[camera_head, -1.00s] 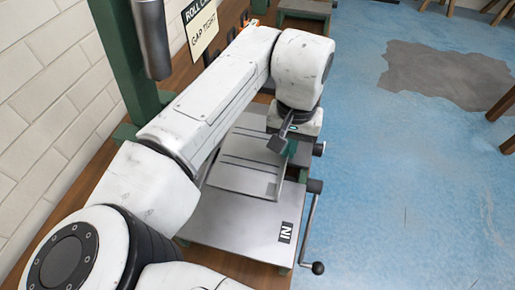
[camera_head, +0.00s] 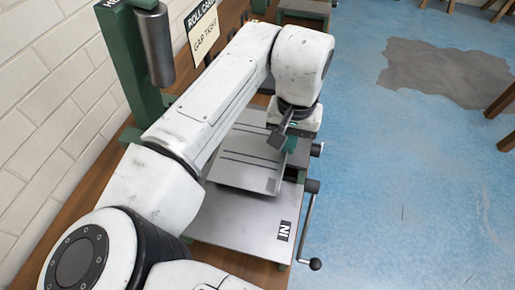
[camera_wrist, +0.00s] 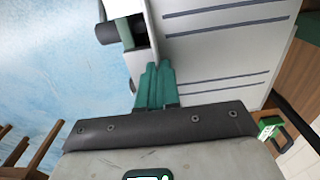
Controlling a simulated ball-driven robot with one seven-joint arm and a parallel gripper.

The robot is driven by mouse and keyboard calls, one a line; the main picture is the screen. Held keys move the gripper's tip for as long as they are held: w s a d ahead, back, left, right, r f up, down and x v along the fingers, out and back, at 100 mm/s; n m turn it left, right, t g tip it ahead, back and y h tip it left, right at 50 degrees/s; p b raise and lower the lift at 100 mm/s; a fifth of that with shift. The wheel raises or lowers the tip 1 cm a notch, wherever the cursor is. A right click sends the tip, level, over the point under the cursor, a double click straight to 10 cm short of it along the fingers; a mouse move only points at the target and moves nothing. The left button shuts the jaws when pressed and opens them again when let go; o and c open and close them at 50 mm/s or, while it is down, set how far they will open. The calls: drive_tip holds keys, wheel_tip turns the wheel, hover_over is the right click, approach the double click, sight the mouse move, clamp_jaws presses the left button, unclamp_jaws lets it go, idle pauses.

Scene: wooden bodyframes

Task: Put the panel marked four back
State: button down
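A grey metal plate (camera_head: 238,172) with dark lines lies above the bed of the machine in the head view. It also fills the upper right of the wrist view (camera_wrist: 225,55). A small dark mark (camera_head: 271,185) sits near its front right corner, too small to read. I see no readable four. My gripper (camera_wrist: 155,72) has two green fingers close together at the plate's edge in the wrist view. I cannot tell whether anything is between them. In the head view my gripper (camera_head: 291,143) is at the plate's right side, partly hidden by the arm.
The machine's lower grey bed (camera_head: 235,222) bears an IN label (camera_head: 284,231). A crank handle (camera_head: 308,225) projects on its right. A green post (camera_head: 137,75) with a grey roller (camera_head: 155,45) and a sign (camera_head: 201,27) stand behind at left.

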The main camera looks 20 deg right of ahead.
drive_tip(key=shift+r+p, duration=0.4)
drive_tip(key=shift+r, duration=0.05)
drive_tip(key=shift+r+p, duration=3.25)
drive_tip(key=shift+r, duration=0.15)
drive_tip(key=shift+f, duration=0.1)
